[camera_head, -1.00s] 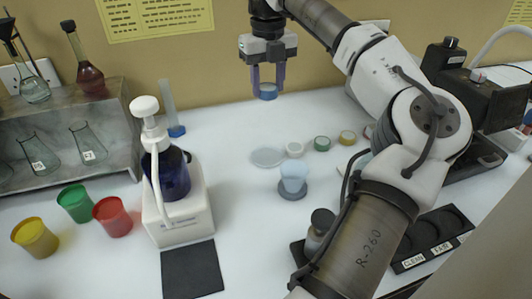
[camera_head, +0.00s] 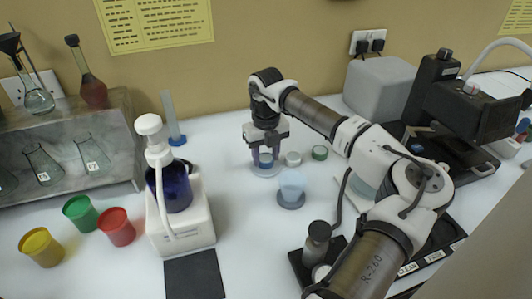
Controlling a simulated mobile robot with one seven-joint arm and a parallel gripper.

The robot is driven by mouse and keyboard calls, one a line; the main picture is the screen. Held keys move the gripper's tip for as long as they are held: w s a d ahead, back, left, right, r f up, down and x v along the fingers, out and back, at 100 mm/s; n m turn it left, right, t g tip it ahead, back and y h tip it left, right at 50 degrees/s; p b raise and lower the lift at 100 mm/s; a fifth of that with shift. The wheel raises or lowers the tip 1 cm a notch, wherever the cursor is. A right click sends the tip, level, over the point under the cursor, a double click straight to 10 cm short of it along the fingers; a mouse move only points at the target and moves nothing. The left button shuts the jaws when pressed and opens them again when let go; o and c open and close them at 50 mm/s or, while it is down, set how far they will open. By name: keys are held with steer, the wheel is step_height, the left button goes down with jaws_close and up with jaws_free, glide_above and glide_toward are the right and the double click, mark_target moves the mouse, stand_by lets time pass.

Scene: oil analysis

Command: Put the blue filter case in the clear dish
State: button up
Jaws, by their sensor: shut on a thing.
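My gripper (camera_head: 265,160) points down with its fingers shut on the blue filter case (camera_head: 266,157). The clear dish (camera_head: 267,172) is a low round dish on the white bench, directly under the fingertips. The case shows between the fingers, inside the dish's outline in the picture. I cannot tell whether it touches the dish floor or is just above it. The fingers hide part of the case and the back of the dish.
A white case (camera_head: 293,158) and a green case (camera_head: 319,152) stand just right of the dish. A pale cup (camera_head: 292,184) on a grey disc is in front. A blue bottle in a white dispenser (camera_head: 175,188) stands left. Bare bench lies between.

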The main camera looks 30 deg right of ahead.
mark_target(266, 158)
steer(key=shift+f, duration=0.2)
steer(key=shift+f, duration=0.15)
steer(key=o, duration=1)
steer(key=shift+c, duration=0.2)
step_height(266, 158, up, 12)
steer(key=b, duration=0.2)
steer(key=shift+r, duration=0.2)
steer(key=shift+f, duration=0.1)
